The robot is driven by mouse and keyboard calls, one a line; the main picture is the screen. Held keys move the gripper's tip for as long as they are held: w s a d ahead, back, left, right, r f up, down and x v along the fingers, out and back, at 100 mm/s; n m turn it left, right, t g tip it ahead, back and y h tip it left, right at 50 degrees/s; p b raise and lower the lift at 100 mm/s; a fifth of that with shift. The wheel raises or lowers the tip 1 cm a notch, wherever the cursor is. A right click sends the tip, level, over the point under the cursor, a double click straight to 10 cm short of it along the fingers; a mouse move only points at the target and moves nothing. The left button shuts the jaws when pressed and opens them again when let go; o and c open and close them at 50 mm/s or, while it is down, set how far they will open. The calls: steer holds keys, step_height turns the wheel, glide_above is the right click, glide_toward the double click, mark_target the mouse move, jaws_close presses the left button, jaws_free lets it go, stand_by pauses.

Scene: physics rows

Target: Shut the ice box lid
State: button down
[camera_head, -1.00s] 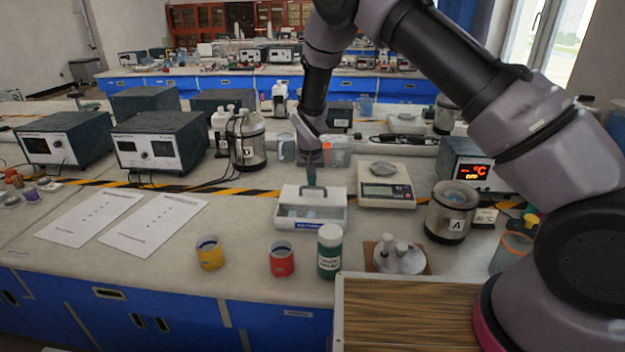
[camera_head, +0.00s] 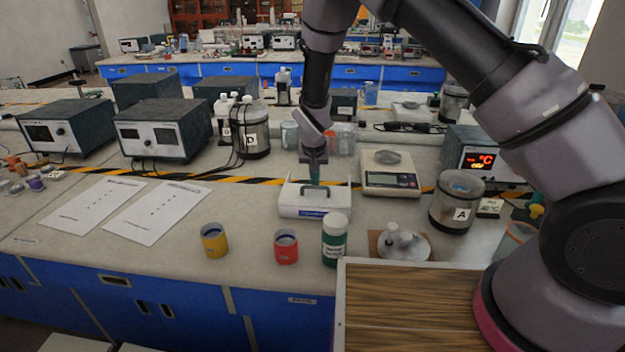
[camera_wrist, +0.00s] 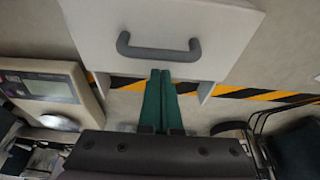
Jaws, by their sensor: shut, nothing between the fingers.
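The white ice box (camera_head: 314,213) stands on the bench in the middle of the head view. Its flat white lid (camera_head: 300,199) covers the top, and no contents show. The wrist view shows the lid (camera_wrist: 190,18) with its grey bar handle (camera_wrist: 158,50). My gripper (camera_head: 314,181) is shut and empty, pointing down at the far side of the box. In the wrist view the green fingertips (camera_wrist: 160,74) are together just behind the handle, by the lid's rear edge. I cannot tell whether they touch the lid. Two white rails stick out behind it.
A scale (camera_head: 390,180) and steel pot (camera_head: 456,206) stand to the right. A yellow cup (camera_head: 214,243), red cup (camera_head: 286,250) and green bottle (camera_head: 334,247) are in front. Papers (camera_head: 155,212) lie left, with clear bench between them and the box.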

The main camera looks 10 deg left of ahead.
mark_target(315, 192)
steer(key=shift+w+a+r, duration=0.1)
steer(key=shift+w+r, duration=0.25)
steer(key=shift+w, duration=0.45)
steer(key=v, duration=0.9)
steer(key=s+d+r+m+y, duration=0.1)
steer(key=s+d+r+m, duration=0.1)
steer(key=d+r, duration=0.9)
steer(key=s+d+r+m+y, duration=0.1)
steer(key=s+d+r, duration=0.2)
steer(key=d+r, duration=0.75)
steer(key=s+d+r+t, duration=0.1)
steer(key=s+d+r, duration=0.2)
steer(key=s, duration=0.3)
steer(key=s+d+r+t, duration=0.1)
steer(key=s+d+r, duration=0.3)
steer(key=s, duration=0.2)
steer(key=s+d+r+m+t, duration=0.1)
steer(key=s+d+r, duration=0.2)
steer(key=s, duration=0.3)
steer(key=shift+s+d+r+t, duration=0.2)
steer(key=shift+d+r+t, duration=0.1)
steer(key=shift+r, duration=0.35)
